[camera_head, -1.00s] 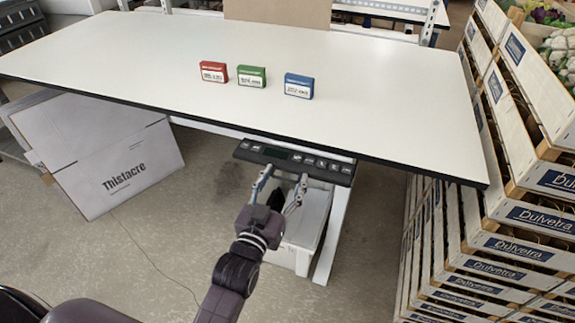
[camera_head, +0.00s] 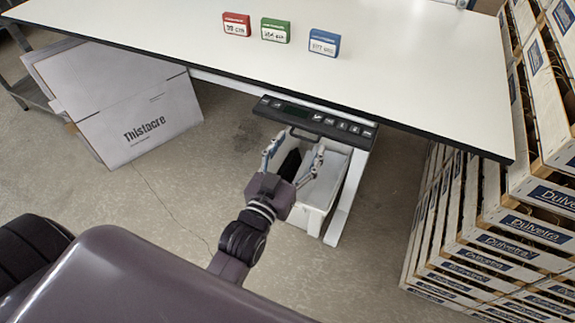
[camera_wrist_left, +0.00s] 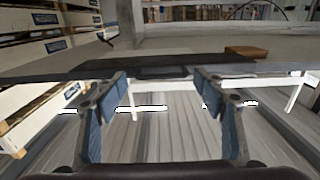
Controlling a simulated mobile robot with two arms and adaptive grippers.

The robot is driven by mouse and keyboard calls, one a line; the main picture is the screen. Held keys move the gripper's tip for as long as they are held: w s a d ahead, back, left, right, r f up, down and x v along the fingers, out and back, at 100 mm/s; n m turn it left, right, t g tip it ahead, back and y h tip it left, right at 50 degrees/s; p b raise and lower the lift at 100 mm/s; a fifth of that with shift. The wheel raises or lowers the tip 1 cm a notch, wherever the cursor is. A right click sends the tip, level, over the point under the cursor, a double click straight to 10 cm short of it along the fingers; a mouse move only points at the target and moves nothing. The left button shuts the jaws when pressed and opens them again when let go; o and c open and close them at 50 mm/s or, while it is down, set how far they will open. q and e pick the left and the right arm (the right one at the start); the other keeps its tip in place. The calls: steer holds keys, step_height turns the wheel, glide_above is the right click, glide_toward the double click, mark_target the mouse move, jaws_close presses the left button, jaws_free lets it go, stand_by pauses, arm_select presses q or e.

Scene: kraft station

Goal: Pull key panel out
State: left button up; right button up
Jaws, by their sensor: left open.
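The key panel (camera_head: 345,125) is a dark strip with a row of small keys and a display, fixed under the front edge of the white table. My left gripper (camera_head: 298,143) is open, its two fingers spread just below and in front of the panel, with nothing held between them. In the left wrist view, the open fingers (camera_wrist_left: 162,78) point at a dark bar (camera_wrist_left: 160,72) under the table edge, likely the panel seen edge-on. I cannot tell whether the fingertips touch it. My right gripper is not in view.
The white table (camera_head: 420,80) carries a red box (camera_head: 237,24), a green box (camera_head: 275,30) and a blue box (camera_head: 324,42). A white bin (camera_head: 322,190) stands below the panel by a table leg. A Thistacre carton (camera_head: 140,120) is at left, stacked Dulvetra crates (camera_head: 490,240) at right.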

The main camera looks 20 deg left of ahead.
arm_select(q)
steer(key=s, duration=0.8)
steer(key=shift+s, duration=0.3)
steer(key=shift+a+f, duration=0.1)
steer(key=s+d+f+g, duration=0.1)
steer(key=s+f+g, duration=0.15)
steer(key=f, duration=0.95)
steer(key=s+d+f+m+g+h, duration=0.1)
steer(key=s+f+g, duration=0.15)
steer(key=f, duration=0.85)
steer(key=s+d+f+g, duration=0.2)
steer(key=f+g, duration=0.1)
steer(key=f, duration=0.9)
steer(key=s+a+f+g, duration=0.3)
steer(key=s+f+g, duration=0.1)
steer(key=s+f, duration=0.9)
steer(key=s+a+f+g, duration=0.2)
steer(key=s+a+f, duration=0.1)
steer(key=s+f, duration=0.2)
steer(key=s+a+f+m+g+y, duration=0.1)
steer(key=s+a+f+g, duration=0.2)
steer(key=s, duration=0.7)
steer(key=shift+a+f+y, duration=0.3)
steer(key=shift+a+f, duration=0.25)
steer(key=shift+f, duration=0.3)
